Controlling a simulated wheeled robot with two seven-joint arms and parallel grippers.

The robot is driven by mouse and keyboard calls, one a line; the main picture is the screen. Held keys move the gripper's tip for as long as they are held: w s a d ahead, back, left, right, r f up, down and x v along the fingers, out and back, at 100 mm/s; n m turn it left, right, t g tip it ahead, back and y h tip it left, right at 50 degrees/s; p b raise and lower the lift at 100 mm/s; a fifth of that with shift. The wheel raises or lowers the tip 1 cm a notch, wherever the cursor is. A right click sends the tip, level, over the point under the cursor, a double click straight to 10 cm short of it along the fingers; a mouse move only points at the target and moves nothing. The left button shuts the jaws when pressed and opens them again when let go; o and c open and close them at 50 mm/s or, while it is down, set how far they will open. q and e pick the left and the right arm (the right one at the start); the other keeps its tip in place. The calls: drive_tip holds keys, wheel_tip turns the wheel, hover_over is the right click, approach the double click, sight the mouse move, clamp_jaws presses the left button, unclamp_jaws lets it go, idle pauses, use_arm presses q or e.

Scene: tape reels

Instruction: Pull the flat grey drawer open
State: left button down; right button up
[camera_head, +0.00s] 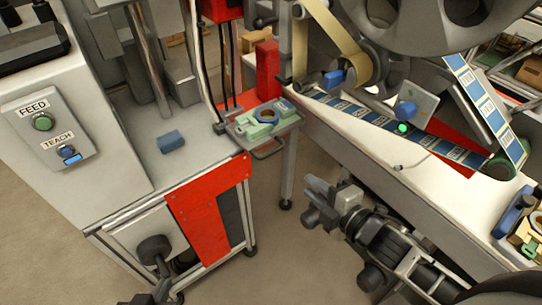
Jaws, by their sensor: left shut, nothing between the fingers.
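The flat grey drawer (240,132) is near the middle of the head view, between the left machine bench and the right bench. A thin bar handle (270,151) hangs off its near edge. My left gripper (157,291) shows only in part at the bottom edge, shut and empty, well away from the drawer.
A red panel (202,222) covers the left bench's front corner. A blue block (171,141) lies on the left bench top. A red block (267,69) stands behind the drawer. A grey leg (288,170) stands just right of the handle. Open floor (285,245) lies below the drawer.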

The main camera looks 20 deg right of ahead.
sight(273, 153)
drive_tip(key=w+a+f, duration=0.1)
drive_tip(key=w, duration=0.4)
drive_tip(key=w+a+f+n, duration=0.1)
drive_tip(key=w+a, duration=0.1)
drive_tip(key=w, duration=0.3)
drive_tip(key=w+a+n, duration=0.1)
drive_tip(key=w+a, duration=0.1)
drive_tip(key=w, duration=0.3)
drive_tip(key=shift+w+f+y, duration=0.25)
drive_tip(key=shift+f+y, duration=0.15)
clamp_jaws()
